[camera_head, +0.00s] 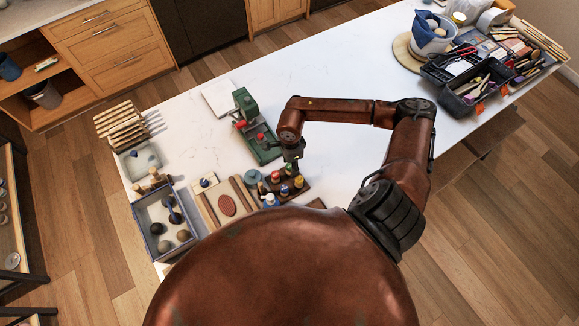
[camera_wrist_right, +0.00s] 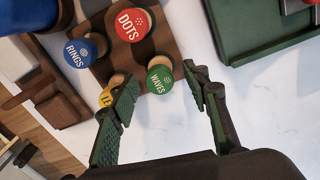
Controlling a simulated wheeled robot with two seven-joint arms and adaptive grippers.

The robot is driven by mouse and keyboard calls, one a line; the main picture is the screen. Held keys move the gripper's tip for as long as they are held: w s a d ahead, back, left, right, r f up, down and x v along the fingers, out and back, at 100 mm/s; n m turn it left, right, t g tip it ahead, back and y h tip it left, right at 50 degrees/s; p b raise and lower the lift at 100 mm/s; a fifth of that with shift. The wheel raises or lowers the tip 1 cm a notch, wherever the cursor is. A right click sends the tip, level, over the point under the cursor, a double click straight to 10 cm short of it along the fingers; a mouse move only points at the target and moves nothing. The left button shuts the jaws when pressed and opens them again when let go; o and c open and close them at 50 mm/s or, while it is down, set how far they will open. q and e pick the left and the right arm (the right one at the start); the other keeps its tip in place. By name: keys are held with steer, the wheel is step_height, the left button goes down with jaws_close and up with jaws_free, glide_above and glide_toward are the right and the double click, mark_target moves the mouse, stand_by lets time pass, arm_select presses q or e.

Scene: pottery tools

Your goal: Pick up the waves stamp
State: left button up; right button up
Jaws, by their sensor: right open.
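The waves stamp (camera_wrist_right: 160,82) has a green round top lettered WAVES and a light wooden body. In the right wrist view it shows between the two fingertips of my right gripper (camera_wrist_right: 163,89), which is open and empty. I cannot tell how far below the fingertips it is. In the head view the green top (camera_head: 289,168) shows just under my right gripper (camera_head: 292,157), on the brown stamp holder (camera_head: 303,190). My left gripper is not in view.
A red DOTS stamp (camera_wrist_right: 132,24), a blue RINGS stamp (camera_wrist_right: 78,53) and a partly hidden yellow stamp (camera_wrist_right: 106,98) stand close by. A green press (camera_head: 252,130) stands behind the holder. The white tabletop (camera_head: 340,160) is clear to the right.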

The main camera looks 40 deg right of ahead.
steer(key=shift+f, duration=0.15)
steer(key=c, duration=1.2)
steer(key=shift+o, duration=0.2)
